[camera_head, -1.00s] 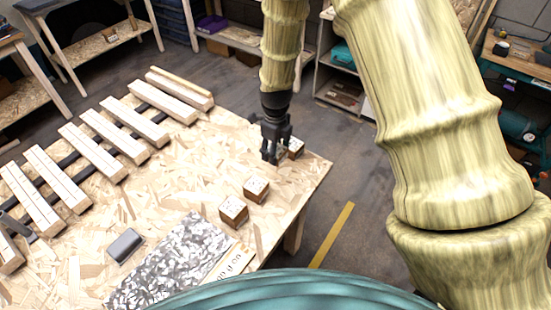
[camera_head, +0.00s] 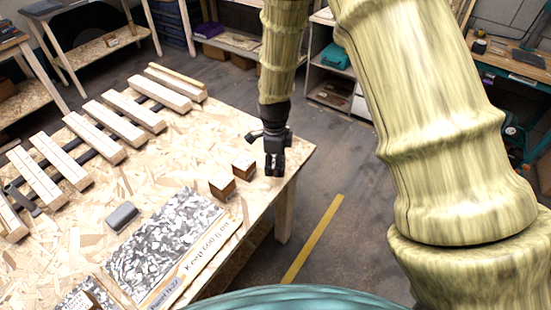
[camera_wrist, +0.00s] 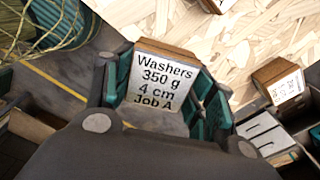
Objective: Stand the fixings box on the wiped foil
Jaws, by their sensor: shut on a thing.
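My gripper (camera_head: 274,168) is at the table's right edge in the head view, and also shows in the wrist view (camera_wrist: 160,90). Its teal-padded fingers are shut on a small brown box with a white label (camera_wrist: 160,78) reading "Washers 350 g 4 cm Job A". In the head view my gripper hides most or all of this box. A speckled silver-grey foil sheet (camera_head: 165,238) lies nearer on the table, left of my gripper. Part of another speckled sheet (camera_head: 72,300) shows at the bottom left.
Two similar boxes stand between my gripper and the foil: one (camera_head: 243,168) and another (camera_head: 222,186). A grey rounded block (camera_head: 122,216) lies left of the foil. A brown item (camera_head: 92,299) is on the lower-left sheet. Slatted wooden pieces (camera_head: 90,135) fill the table's left side.

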